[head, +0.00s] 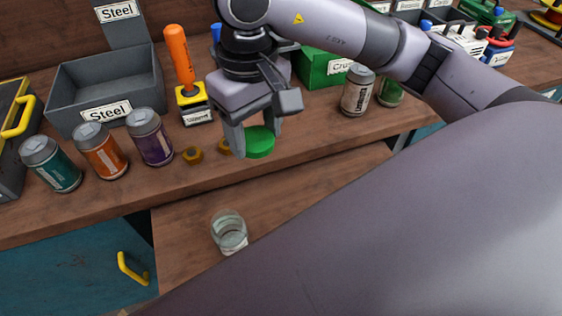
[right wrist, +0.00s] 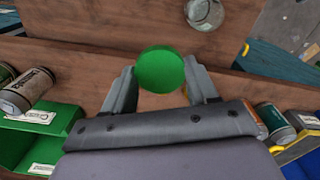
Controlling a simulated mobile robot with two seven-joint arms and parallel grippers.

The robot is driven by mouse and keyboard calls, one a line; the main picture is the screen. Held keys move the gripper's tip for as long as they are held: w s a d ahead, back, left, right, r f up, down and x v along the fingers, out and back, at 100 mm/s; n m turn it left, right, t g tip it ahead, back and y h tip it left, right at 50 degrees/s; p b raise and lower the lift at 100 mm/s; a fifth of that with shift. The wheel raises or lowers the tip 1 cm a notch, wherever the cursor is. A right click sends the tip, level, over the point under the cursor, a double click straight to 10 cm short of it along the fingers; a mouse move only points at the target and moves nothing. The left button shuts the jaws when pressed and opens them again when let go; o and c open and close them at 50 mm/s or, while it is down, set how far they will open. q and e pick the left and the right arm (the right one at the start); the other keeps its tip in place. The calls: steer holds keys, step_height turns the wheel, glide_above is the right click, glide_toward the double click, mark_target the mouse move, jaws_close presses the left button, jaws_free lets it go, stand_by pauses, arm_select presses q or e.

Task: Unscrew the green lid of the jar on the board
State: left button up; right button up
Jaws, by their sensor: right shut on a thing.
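The green lid (head: 261,145) is between the fingertips of my right gripper (head: 254,134), which is shut on it. In the right wrist view the lid (right wrist: 161,70) shows as a round green disc, with a finger of the gripper (right wrist: 161,84) on each side. The glass jar (head: 229,231) is clear and open at the top. It stands upright on the lower wooden board (head: 185,255), apart from the lid, which is held above and behind it. The jar (right wrist: 204,13) also shows at the top of the right wrist view. My left gripper is not in view.
On the bench (head: 100,205) stand a teal can (head: 52,166), an orange can (head: 102,152), a purple can (head: 150,139) and a grey bin (head: 120,85) marked Steel. A green bin (head: 318,68) is behind.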

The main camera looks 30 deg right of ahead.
mark_target(264, 209)
step_height(264, 209, down, 20)
steer(key=shift+r+b, duration=0.1)
steer(key=shift+b, duration=0.3)
steer(key=shift+f, duration=0.2)
steer(key=o, duration=1.2)
steer(key=shift+c, duration=0.2)
steer(key=shift+r, duration=0.1)
step_height(264, 209, up, 12)
steer(key=shift+r, duration=0.15)
